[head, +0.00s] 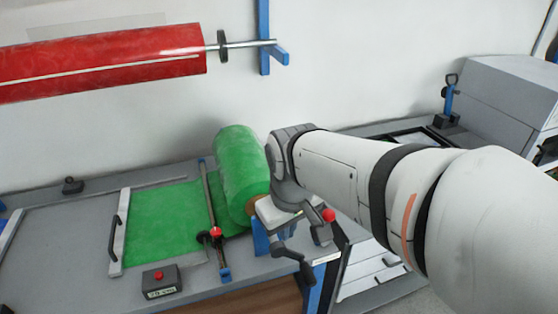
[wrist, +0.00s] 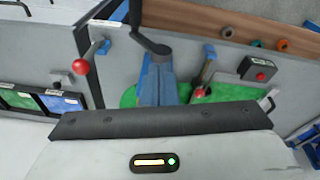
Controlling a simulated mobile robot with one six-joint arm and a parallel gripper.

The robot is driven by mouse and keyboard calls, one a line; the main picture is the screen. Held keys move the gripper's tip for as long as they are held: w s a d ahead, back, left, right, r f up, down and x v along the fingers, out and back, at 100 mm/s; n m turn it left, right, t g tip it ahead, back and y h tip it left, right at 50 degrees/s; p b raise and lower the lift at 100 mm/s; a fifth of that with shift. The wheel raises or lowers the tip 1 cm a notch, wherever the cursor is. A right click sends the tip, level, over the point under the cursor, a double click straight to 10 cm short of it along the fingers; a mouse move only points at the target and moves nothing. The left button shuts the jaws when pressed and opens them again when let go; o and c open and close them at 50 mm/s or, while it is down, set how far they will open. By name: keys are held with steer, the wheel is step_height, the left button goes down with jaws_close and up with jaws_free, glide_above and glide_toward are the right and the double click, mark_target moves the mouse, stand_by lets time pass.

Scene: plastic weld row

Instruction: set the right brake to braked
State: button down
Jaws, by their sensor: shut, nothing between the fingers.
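The right brake is a lever with a red ball knob (head: 328,214) at the right end of the bench, just right of my wrist. In the wrist view, turned about, the same red knob (wrist: 80,66) shows at the left, tilted off its pivot. A second lever with a red knob (head: 215,232) stands left of the green roll; this knob (wrist: 200,92) shows right of my fingers in the wrist view.
A green roll (head: 238,165) and green sheet (head: 165,225) lie on the grey bench (head: 65,245). The crank (head: 290,256) juts out below my wrist. A button box (head: 161,281) sits at the front. A red roll (head: 110,60) hangs on the wall. The bench ends at the right.

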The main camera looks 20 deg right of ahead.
steer(key=w+d+r+n+g+b, duration=0.1)
steer(key=w+d+r+n+g, duration=0.1)
steer(key=w+d+n, duration=0.5)
steer(key=shift+w+d+n+g+b, duration=0.3)
steer(key=shift+w+n+g+b, duration=0.1)
steer(key=shift+w+n, duration=2.45)
steer(key=shift+s+n, duration=0.25)
steer(key=s+d+f, duration=0.1)
steer(key=d+f, duration=0.3)
steer(key=f, duration=0.6)
steer(key=shift+d+f, duration=0.15)
steer(key=shift+f, duration=0.25)
steer(key=shift+s, duration=0.1)
